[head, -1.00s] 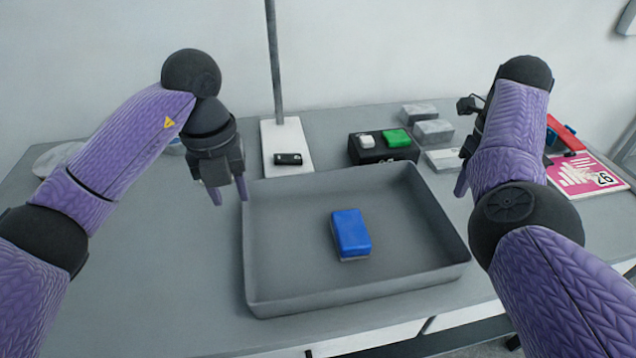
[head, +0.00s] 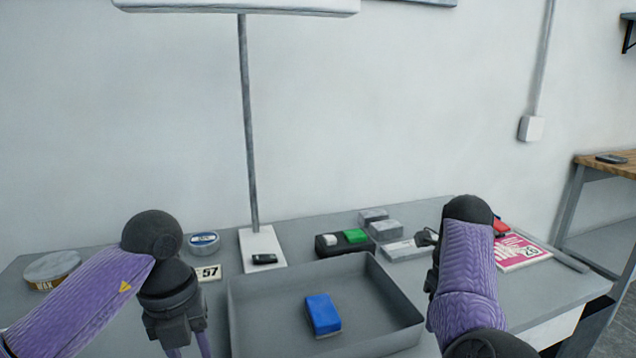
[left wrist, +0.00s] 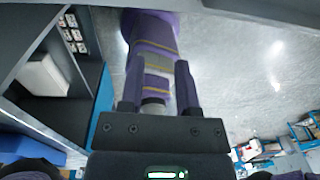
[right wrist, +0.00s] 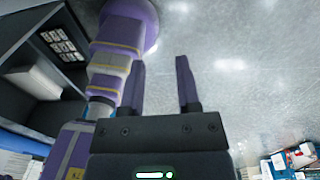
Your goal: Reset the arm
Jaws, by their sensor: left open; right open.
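In the head view my left gripper (head: 186,352) hangs pointing down at the left of the grey tray, its fingertips cut off by the lower edge. In the left wrist view its two fingers (left wrist: 157,85) stand apart with nothing between them. My right arm (head: 468,265) reaches in at the right of the tray and hides its own gripper in the head view. In the right wrist view the right gripper's fingers (right wrist: 162,75) are apart and empty.
A blue block (head: 323,315) lies in the grey tray (head: 262,283). Behind it are a lamp base (head: 262,246), a black holder with white and green blocks (head: 330,250), and grey blocks (head: 384,231). A pink booklet (head: 520,250) lies right, round tins (head: 203,243) left.

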